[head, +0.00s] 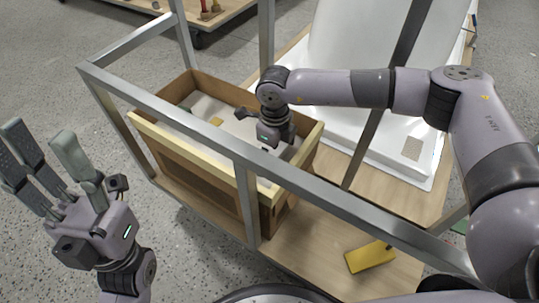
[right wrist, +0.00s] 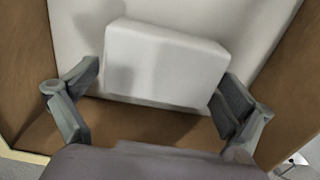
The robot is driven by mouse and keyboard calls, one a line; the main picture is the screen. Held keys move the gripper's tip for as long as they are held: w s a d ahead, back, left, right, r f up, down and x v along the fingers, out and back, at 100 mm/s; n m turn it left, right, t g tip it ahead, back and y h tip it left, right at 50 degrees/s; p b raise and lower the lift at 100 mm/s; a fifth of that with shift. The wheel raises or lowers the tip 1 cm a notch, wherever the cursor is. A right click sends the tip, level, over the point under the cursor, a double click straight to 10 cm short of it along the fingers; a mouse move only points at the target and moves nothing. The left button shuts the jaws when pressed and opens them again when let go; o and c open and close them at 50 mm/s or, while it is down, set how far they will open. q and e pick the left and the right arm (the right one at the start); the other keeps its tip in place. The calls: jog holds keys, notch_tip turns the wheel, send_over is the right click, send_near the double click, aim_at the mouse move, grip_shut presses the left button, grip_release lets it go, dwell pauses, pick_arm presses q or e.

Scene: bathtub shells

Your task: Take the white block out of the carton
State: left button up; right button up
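The brown carton (head: 183,150) with a pale yellow rim stands on a wooden board inside a metal frame. In the right wrist view the white block (right wrist: 165,60) lies inside the carton, tilted, near a brown wall (right wrist: 140,122). My right gripper (right wrist: 160,88) is open, with one finger on either side of the block; I cannot tell whether they touch it. In the head view the right gripper (head: 270,138) reaches down into the carton, and I cannot make out the block there. My left gripper (head: 42,145) is open and empty, outside the frame at the left.
Metal rails (head: 170,115) and posts of the frame pass in front of and beside the carton. A large white tub shell (head: 385,145) stands behind my right arm. A yellow block (head: 370,257) lies on the board at the front right. The floor at the left is clear.

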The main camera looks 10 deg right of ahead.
jog(key=c, duration=0.6)
jog(key=shift+r, duration=0.15)
